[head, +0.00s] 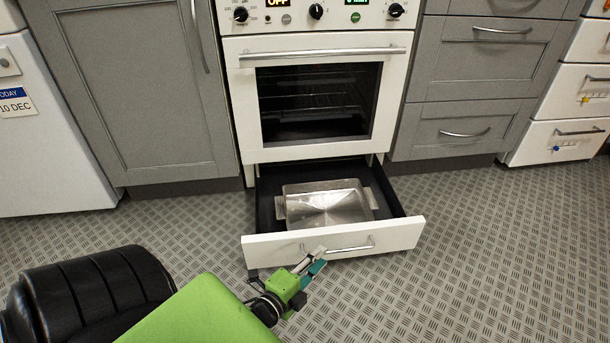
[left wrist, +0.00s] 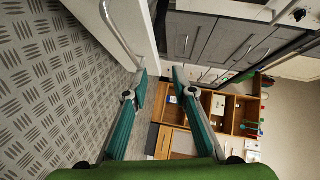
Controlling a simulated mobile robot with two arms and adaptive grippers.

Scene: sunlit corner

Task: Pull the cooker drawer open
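The white cooker drawer (head: 400,237) at the bottom of the cooker stands pulled out over the floor. Its front has a silver bar handle (head: 345,248). A shallow metal tray (head: 325,203) lies inside. My left gripper (head: 317,260) is at the drawer front, by the left part of the handle. In the left wrist view, my left gripper (left wrist: 160,76) has its teal fingers apart with nothing held between them. The handle (left wrist: 118,34) and white drawer front (left wrist: 143,32) lie just beyond the fingertips; I cannot tell if they touch. My right gripper is not in view.
The white oven (head: 315,150) above the drawer has a bar handle and dark window. Grey cabinets (head: 150,90) flank it, with white drawers (head: 560,90) at far right. Patterned floor (head: 480,260) is clear in front and right. A wooden shelf unit (left wrist: 225,115) shows in the left wrist view.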

